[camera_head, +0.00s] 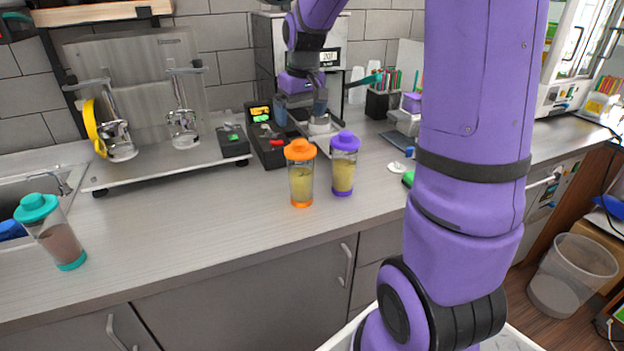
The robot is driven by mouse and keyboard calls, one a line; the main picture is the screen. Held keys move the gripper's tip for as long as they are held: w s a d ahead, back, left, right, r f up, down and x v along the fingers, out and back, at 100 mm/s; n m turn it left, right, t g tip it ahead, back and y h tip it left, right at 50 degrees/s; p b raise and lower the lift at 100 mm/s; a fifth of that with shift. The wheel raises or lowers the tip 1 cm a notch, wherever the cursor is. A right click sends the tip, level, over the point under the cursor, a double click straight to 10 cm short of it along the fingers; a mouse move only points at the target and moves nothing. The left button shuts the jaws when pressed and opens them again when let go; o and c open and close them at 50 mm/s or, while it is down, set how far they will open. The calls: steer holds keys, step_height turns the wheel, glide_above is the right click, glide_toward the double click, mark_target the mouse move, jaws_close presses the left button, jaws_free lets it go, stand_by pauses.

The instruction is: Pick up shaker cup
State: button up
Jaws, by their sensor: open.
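Three clear shaker cups stand upright on the grey counter. The orange-lidded shaker cup (301,184) holds yellowish contents and is near the middle. The purple-lidded shaker cup (343,174) stands just to its right, also with yellowish contents. The teal-lidded shaker cup (58,241) with brownish contents stands at the left near the sink. My gripper (302,118) is open, pointing down behind and above the orange and purple cups, apart from both. Its fingertips are small in view, in front of a silver machine.
A black device with a lit display (267,140) sits left of my gripper. A rack with metal clamps (160,165) stands at the back left. A black holder with coloured sticks (382,101) is at the back right. The counter (190,235) between the teal and orange cups is clear.

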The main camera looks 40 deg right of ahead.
mark_target(300, 141)
steer(key=shift+w+d+f, duration=0.1)
steer(key=shift+d+f, duration=0.1)
steer(key=shift+f, duration=0.15)
steer(key=f, duration=0.7)
steer(key=w+f, duration=0.1)
steer(key=f, duration=0.2)
steer(key=shift+f, duration=0.2)
steer(key=c, duration=1.3)
steer(key=shift+c, duration=0.3)
steer(key=shift+r, duration=0.2)
